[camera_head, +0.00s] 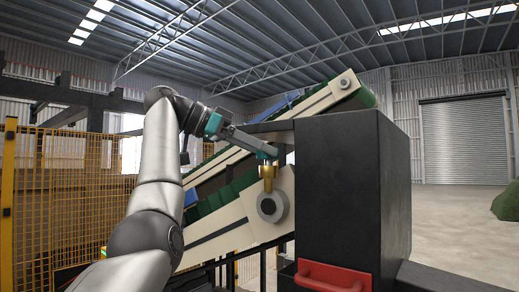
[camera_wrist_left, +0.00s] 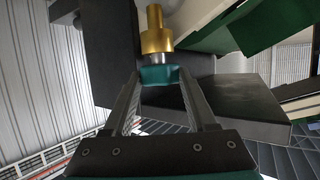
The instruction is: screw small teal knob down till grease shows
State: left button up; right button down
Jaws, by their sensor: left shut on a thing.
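The small teal knob (camera_wrist_left: 160,76) sits at the end of a brass grease cup (camera_wrist_left: 156,38), with a short silver section between them in the left wrist view. My left gripper (camera_wrist_left: 159,84) is shut on the knob, one finger on each side. In the head view, the brass cup (camera_head: 267,172) stands upright by the conveyor's roller end, and my left gripper (camera_head: 264,151) reaches the knob from the upper left. The knob is mostly hidden there by the fingers. I cannot make out any grease. My right gripper is in neither view.
A large dark box (camera_head: 338,190) with a red handle (camera_head: 333,277) stands close to the right of the cup. The inclined conveyor (camera_head: 235,222) with a green belt lies behind my arm. A yellow mesh fence (camera_head: 60,190) is at left. Open floor lies at right.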

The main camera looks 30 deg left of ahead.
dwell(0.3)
pick_arm(q)
jog(key=o, duration=1.4)
jog(key=shift+c, duration=0.2)
jog(key=shift+n+y, duration=0.4)
